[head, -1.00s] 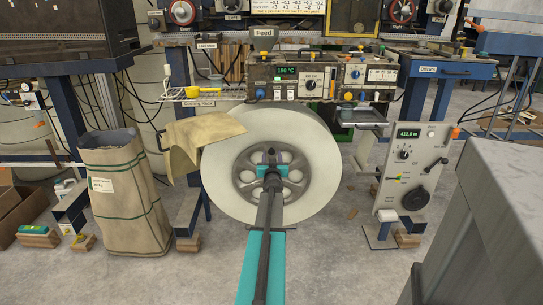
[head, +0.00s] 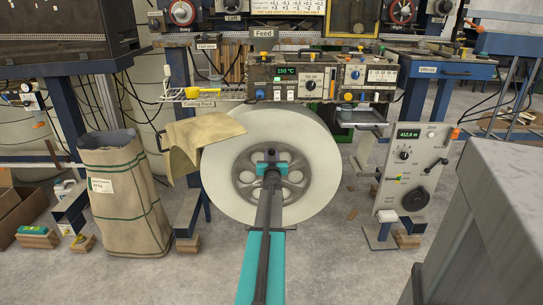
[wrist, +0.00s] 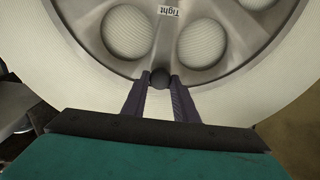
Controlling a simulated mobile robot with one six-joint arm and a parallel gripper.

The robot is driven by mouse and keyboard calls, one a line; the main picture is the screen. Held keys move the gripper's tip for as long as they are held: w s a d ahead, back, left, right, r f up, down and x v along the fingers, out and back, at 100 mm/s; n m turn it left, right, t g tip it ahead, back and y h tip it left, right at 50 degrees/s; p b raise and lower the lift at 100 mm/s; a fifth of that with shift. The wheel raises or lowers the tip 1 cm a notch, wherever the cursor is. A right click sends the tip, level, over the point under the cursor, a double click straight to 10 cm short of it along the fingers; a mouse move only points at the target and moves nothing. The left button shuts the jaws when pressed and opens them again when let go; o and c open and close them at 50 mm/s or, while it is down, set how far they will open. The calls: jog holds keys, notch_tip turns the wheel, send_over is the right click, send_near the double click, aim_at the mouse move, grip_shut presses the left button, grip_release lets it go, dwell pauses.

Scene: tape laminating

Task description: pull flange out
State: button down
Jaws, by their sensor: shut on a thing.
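The flange (head: 240,190) is a grey metal disc with large round holes, set in the middle of the big white roll (head: 222,200). My gripper (head: 271,166) is in front of the flange's centre and hides part of it. In the wrist view, the flange (wrist: 160,45) fills the top and carries a small label reading "Tight", seen upside down. The two dark fingers of my gripper (wrist: 160,82) are shut on a small dark round knob (wrist: 160,76) at the flange's lower rim. The flange sits within the roll's core; I cannot tell any gap between them.
A brown cloth-like sheet (head: 205,138) hangs at the roll's left. A control box (head: 310,78) stands above the roll. A tall sack (head: 123,195) is at left, a grey panel with a dial (head: 411,170) at right. A grey block (head: 485,220) fills the lower right.

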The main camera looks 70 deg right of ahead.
jog(key=shift+a, duration=0.1)
jog(key=v, duration=0.4)
jog(key=shift+s+a+f, duration=0.1)
jog(key=shift+s+a, duration=0.15)
jog(key=shift+a, duration=0.1)
jog(key=c, duration=1.4)
grip_release()
jog(key=shift+c, duration=0.2)
jog(key=shift+a, duration=0.1)
jog(key=p+v, duration=0.2)
jog(key=v, duration=1.1)
jog(key=shift+s+a, duration=0.15)
jog(key=shift+a, duration=0.1)
